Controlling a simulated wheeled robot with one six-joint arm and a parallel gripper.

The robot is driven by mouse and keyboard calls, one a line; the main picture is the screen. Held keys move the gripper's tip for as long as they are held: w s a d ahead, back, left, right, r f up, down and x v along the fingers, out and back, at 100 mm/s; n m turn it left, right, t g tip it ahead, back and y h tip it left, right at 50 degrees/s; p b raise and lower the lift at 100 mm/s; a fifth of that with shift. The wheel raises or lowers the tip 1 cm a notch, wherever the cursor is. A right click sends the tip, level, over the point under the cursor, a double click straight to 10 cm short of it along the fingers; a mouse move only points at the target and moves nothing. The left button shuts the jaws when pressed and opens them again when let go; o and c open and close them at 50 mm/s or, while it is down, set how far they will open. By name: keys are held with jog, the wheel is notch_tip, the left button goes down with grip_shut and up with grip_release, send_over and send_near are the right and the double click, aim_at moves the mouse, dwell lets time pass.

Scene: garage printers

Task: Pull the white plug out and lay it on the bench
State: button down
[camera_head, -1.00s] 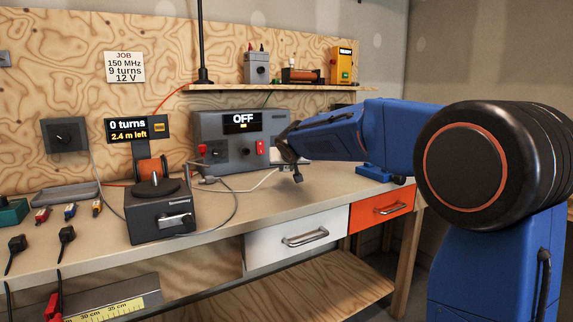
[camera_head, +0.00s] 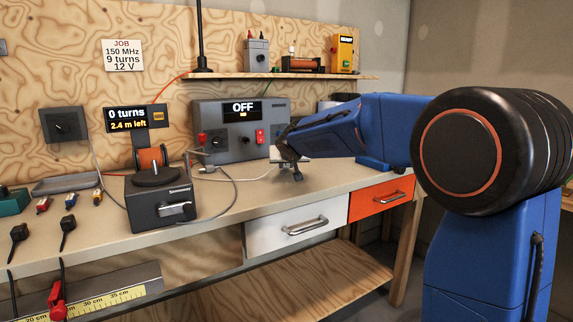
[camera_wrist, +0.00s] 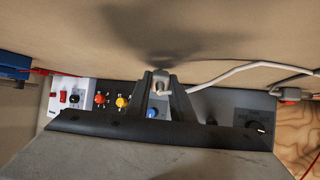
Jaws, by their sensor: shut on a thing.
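My gripper (camera_wrist: 161,84) is shut on a small pale piece, the white plug (camera_wrist: 161,79), in the wrist view. Only a bit of the plug shows between the fingertips. A white cable (camera_wrist: 236,72) runs from beside the fingers to the right over the bench (camera_wrist: 70,30). In the head view my gripper (camera_head: 297,172) hangs just above the bench (camera_head: 225,215), in front and to the right of the grey power supply (camera_head: 205,120). The supply's display reads OFF. The plug is too small to make out there. Any contact with the bench is unclear.
A black winder (camera_head: 160,210) with a crank stands on the bench left of the supply. Cables lie between them. Small coloured parts and a grey tray (camera_head: 65,184) are further left. A shelf (camera_head: 300,76) hangs above. The front of the bench below my gripper is clear.

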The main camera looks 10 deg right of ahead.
jog(key=c, duration=1.5)
grip_release()
jog(key=shift+o, duration=0.2)
jog(key=v, duration=1.7)
jog(key=s+d+f+g, duration=0.2)
jog(key=s+d+f, duration=0.3)
jog(key=s, duration=0.5)
jog(key=s+d+f+g, duration=0.25)
jog(key=s+f, duration=0.35)
jog(key=s, duration=0.5)
jog(key=s+f+g, duration=0.1)
jog(key=s+f, duration=0.6)
jog(key=s, duration=0.3)
jog(key=s+d+f+n+g+y, duration=0.1)
jog(key=s+f, duration=0.7)
jog(key=s, duration=0.2)
jog(key=shift+s+f, duration=0.2)
jog(key=shift+f, duration=0.15)
